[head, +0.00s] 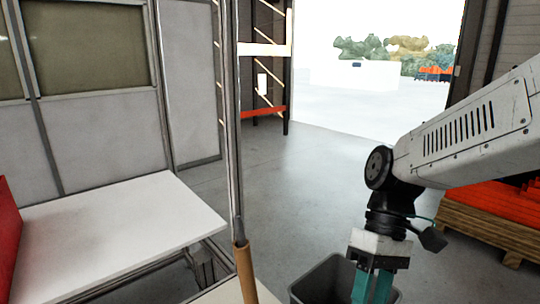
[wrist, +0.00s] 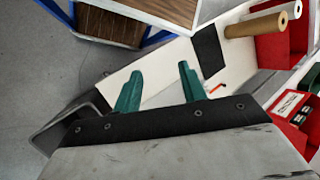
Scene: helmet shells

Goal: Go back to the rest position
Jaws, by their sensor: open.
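My gripper (head: 371,285) hangs at the end of my arm at the right of the head view, fingers pointing down. A grey bin (head: 312,284) stands just behind and beside the fingers there; I cannot tell whether the tips are inside it. In the wrist view my gripper (wrist: 159,80) shows two teal fingers spread apart with nothing between them. A white surface (wrist: 153,75) lies beyond the fingers. I see no helmet shell in either view.
A white table (head: 110,235) with a red box (head: 8,235) is at the left. A brown tube (head: 245,274) stands near the centre. An orange stack on a pallet (head: 490,232) is at the right. Open floor (head: 300,170) lies beyond. A red container (wrist: 290,118) is in the wrist view.

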